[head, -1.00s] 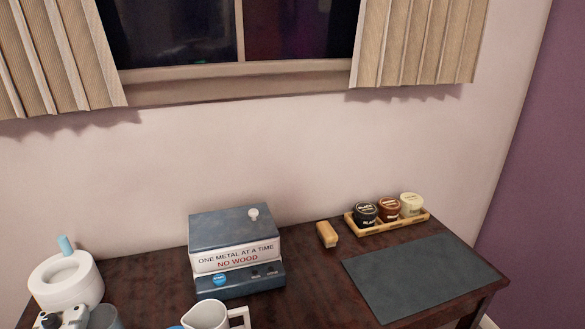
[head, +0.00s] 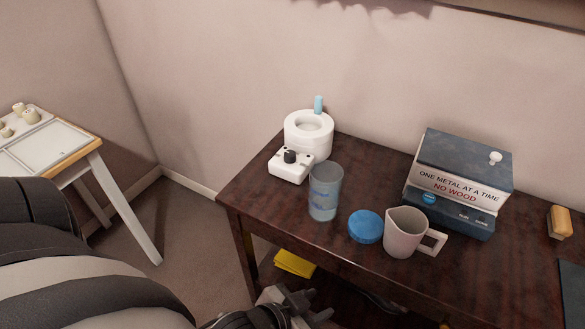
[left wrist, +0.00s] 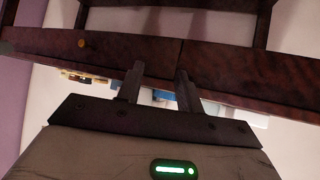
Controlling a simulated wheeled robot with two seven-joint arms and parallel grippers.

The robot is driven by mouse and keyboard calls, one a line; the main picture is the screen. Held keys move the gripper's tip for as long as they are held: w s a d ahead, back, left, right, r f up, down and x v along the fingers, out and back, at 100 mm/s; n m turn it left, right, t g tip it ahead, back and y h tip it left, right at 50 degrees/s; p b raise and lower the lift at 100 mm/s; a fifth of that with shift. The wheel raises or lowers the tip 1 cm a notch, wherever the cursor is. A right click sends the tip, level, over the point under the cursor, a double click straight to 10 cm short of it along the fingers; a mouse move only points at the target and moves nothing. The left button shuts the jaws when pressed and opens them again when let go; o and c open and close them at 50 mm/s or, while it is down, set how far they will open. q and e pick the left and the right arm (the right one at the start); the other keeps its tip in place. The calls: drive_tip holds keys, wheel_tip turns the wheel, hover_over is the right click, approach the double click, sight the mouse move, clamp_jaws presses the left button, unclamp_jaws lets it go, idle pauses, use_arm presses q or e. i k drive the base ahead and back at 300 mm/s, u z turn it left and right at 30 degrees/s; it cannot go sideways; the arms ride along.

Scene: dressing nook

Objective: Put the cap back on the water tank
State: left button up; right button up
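The water tank (head: 325,192) is a clear, bluish open-topped cup standing upright near the front of the dark wooden table. The round blue cap (head: 366,226) lies on the table to its right, apart from it. My left gripper (head: 312,304) is low at the bottom of the head view, in front of the table and below its top. In the left wrist view its two fingers (left wrist: 159,84) are spread with nothing between them. A small blue patch shows beyond the table edge there, too small to identify surely. My right gripper is out of view.
A white jug (head: 404,233) stands right of the cap. A white ring-topped machine (head: 309,136) with a knob unit (head: 291,163) stands behind the tank. A yellow item (head: 295,262) lies below the tabletop.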

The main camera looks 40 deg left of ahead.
sight(321, 195)
drive_tip(key=z, duration=1.2)
drive_tip(key=k, duration=0.15)
drive_tip(key=u, duration=2)
drive_tip(key=i, duration=0.25)
drive_tip(key=z, duration=0.05)
